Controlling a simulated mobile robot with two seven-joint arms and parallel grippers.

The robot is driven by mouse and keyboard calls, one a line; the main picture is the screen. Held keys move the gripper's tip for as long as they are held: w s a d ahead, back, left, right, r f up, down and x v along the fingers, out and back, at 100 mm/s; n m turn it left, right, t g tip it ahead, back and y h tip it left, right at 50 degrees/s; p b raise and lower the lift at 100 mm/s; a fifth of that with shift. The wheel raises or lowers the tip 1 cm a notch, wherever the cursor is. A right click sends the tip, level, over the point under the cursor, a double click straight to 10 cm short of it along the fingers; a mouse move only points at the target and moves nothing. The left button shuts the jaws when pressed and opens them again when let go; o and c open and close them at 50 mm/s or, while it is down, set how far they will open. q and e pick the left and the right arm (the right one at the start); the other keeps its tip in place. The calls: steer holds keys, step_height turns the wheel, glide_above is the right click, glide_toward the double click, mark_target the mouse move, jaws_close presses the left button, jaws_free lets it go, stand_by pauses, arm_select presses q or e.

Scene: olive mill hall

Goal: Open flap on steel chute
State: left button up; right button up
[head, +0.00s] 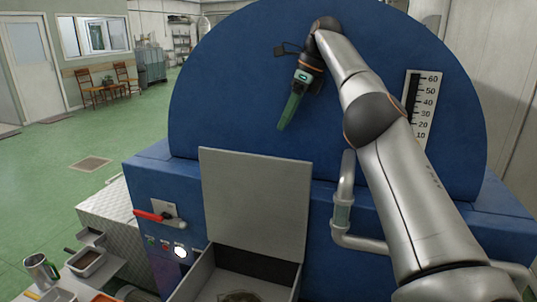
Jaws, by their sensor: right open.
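The steel flap (255,200) is a plain grey plate standing roughly upright against the front of the blue machine. Below it is the steel chute (190,284), an open-topped grey trough cut off by the lower picture edge. A dark gap (255,263) shows under the flap's lower edge, and some dark matter lies in the trough. My right gripper (283,126), with green fingers, is open and empty. It points down in front of the round blue panel, above the flap in the picture and apart from it. My left gripper is not in view.
A red-handled lever (157,216) and several buttons (178,251) are left of the flap. A steel pipe (343,215) runs to its right, near my right arm. A steel jug (42,270) and small trays (87,262) stand at lower left.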

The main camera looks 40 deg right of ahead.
steer(key=x, duration=1.2)
steer(key=shift+a, duration=0.1)
jaws_close()
stand_by(1.2)
